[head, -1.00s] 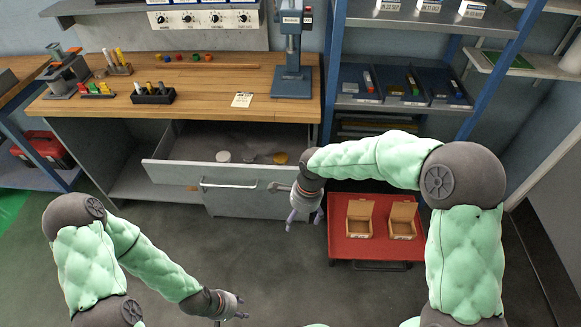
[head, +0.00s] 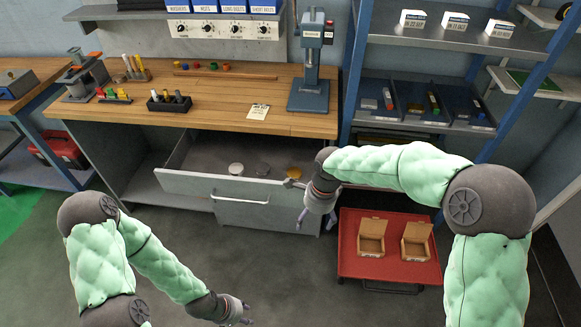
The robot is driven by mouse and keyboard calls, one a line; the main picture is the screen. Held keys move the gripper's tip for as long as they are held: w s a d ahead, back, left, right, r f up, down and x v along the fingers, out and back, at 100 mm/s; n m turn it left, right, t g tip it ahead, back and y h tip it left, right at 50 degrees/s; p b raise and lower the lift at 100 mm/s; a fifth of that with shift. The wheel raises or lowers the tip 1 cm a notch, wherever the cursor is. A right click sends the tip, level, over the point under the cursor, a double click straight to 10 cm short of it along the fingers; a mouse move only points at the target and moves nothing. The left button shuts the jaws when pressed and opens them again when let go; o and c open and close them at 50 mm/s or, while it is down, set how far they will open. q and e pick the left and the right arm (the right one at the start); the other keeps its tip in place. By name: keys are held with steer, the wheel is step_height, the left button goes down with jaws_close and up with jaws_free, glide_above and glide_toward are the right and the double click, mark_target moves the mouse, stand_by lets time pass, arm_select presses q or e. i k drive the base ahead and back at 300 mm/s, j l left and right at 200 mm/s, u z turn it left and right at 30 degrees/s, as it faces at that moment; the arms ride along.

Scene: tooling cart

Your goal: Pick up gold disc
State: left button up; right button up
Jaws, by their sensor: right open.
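The gold disc (head: 294,173) lies in the open drawer (head: 190,182) under the workbench, near the drawer's right end. A white disc (head: 236,169) and a dull grey disc (head: 262,170) lie to its left in the same drawer. My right gripper (head: 315,222) is open and empty, with its fingers pointing down. It hangs in front of the drawer's right end, apart from the gold disc. My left gripper (head: 246,312) is low over the floor at the bottom of the view, away from the drawer; its fingers are small, and I cannot tell how far apart they are.
A red cart (head: 350,262) with two open cardboard boxes (head: 372,237) stands right of the drawer. The wooden workbench (head: 220,95) above holds a press (head: 310,70) and marker holders. A blue-framed shelf (head: 440,45) with bins stands at right. Floor in front of the drawer is clear.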

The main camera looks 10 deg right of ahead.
mark_target(295, 172)
steer(key=i, duration=0.95)
